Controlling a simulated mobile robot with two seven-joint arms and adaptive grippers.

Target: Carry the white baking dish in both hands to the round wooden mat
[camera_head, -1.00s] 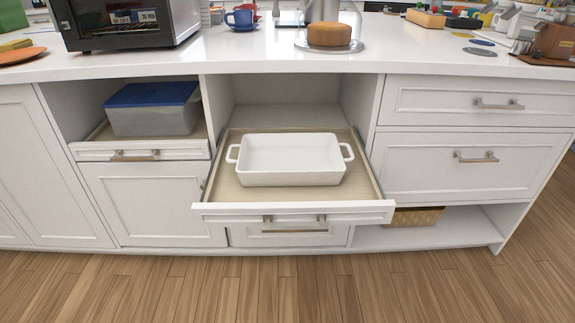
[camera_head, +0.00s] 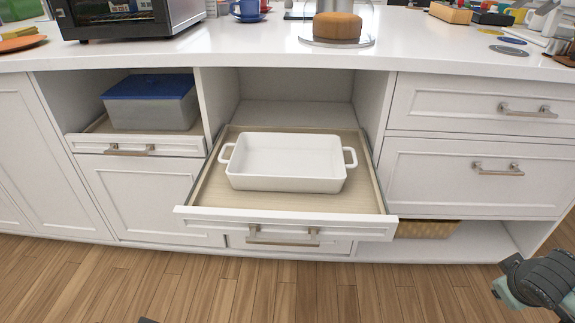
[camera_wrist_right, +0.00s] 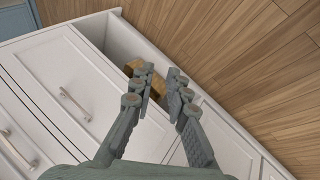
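The white baking dish (camera_head: 285,180) is rectangular with a loop handle at each end. It sits upright and empty in the pulled-out drawer tray (camera_head: 210,194) under the counter. My right gripper (camera_wrist_right: 162,82) shows in the right wrist view with its fingers apart and nothing between them. It is away from the dish, and the dish is not in that view. A dark part of my right arm (camera_head: 542,279) shows at the lower right of the head view. My left gripper is not recognisable in either view. I see no round wooden mat.
A blue-lidded bin (camera_head: 151,102) stands in the left cubby. A basket (camera_head: 428,229) sits on the low shelf. The white counter (camera_head: 250,52) carries an oven (camera_head: 130,17), a cake under a dome (camera_head: 337,27) and small coasters (camera_head: 509,50). The wood floor in front is clear.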

